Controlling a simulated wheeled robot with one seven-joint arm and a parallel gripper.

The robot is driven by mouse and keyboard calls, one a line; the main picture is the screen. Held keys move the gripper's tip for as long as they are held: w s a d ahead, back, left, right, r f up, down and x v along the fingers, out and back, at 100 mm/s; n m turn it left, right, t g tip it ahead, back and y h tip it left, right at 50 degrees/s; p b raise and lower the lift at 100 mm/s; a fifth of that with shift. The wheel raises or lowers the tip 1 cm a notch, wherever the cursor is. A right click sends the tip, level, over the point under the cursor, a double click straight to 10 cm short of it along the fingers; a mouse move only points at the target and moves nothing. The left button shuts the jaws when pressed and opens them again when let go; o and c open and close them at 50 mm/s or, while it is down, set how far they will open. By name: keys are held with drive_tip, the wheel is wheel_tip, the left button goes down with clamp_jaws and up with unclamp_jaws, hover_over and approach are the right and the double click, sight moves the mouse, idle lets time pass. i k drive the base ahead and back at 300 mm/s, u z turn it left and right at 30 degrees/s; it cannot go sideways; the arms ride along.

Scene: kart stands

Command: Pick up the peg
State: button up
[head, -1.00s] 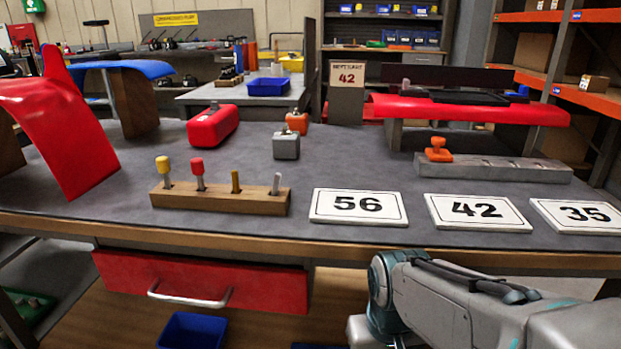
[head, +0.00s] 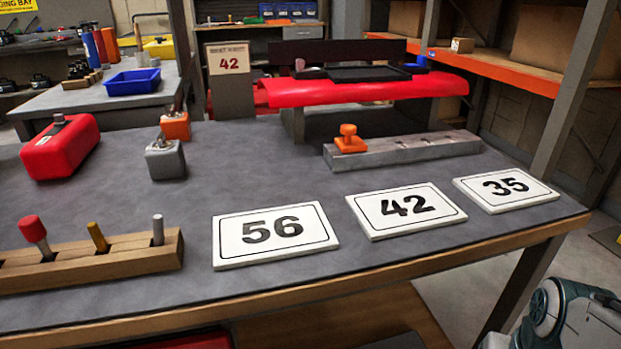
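Three pegs stand in a wooden block (head: 130,260) at the lower left of the head view: a red-capped peg (head: 34,232), a brass-coloured peg (head: 97,237) and a plain grey peg (head: 158,230). The block's left end is cut off by the picture edge. An orange knobbed piece (head: 349,140) sits at the left end of a grey metal rail (head: 425,149); I cannot tell if it is a peg. Part of my arm shows at the lower right, off the table's front edge. My gripper is not in view.
Number plates 56 (head: 235,248), 42 (head: 435,215) and 35 (head: 500,201) lie along the front of the grey table (head: 270,170). A red canister (head: 60,150), grey weight (head: 165,160) and orange weight (head: 175,126) stand at the back left. A red kart panel (head: 360,92) is behind.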

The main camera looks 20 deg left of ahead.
sight(158, 225)
drive_tip(key=z, duration=1.45)
drive_tip(key=k, duration=1.65)
drive_tip(key=u, duration=0.4)
